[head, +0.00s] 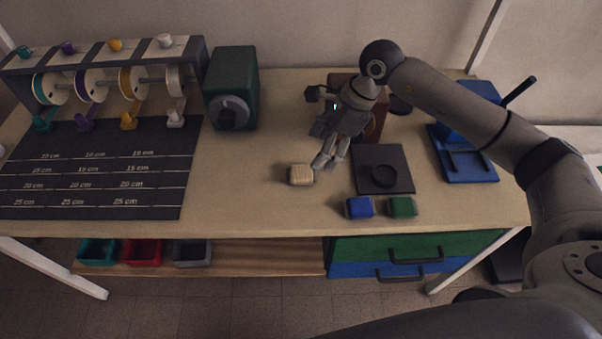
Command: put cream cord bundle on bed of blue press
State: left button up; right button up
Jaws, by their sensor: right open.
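The cream cord bundle (301,174) is a small pale block lying on the table, left of the dark square pad. The blue press (467,165) stands at the right of the table, with a flat blue bed and a dark lever; my right arm passes in front of part of it. My right gripper (326,163) is open and empty, with its fingertips just to the right of the cord bundle and slightly above it. I cannot tell whether they touch it. My left gripper is not in view.
A dark pad with a ring (398,160) lies between bundle and press. Blue (359,207) and green (402,207) blocks sit at the front edge. A brown device (374,122) is behind the gripper. A green machine (232,90), spool rack (105,62) and black measuring mat (95,208) fill the left.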

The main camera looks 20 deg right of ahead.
aim_at(306, 171)
jog(key=x, duration=0.3)
jog(key=p+x, duration=0.1)
jog(key=x, duration=0.3)
jog(key=shift+s+a+p, duration=0.15)
jog(key=shift+a+p, duration=0.05)
jog(key=shift+p, duration=0.2)
jog(key=shift+a+f, duration=0.2)
jog(key=shift+f, duration=0.35)
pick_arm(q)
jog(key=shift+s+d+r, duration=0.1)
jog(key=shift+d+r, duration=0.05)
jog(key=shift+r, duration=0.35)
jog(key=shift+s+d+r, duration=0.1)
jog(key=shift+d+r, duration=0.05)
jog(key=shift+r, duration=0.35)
pick_arm(e)
jog(key=c, duration=1)
jog(key=shift+r, duration=0.1)
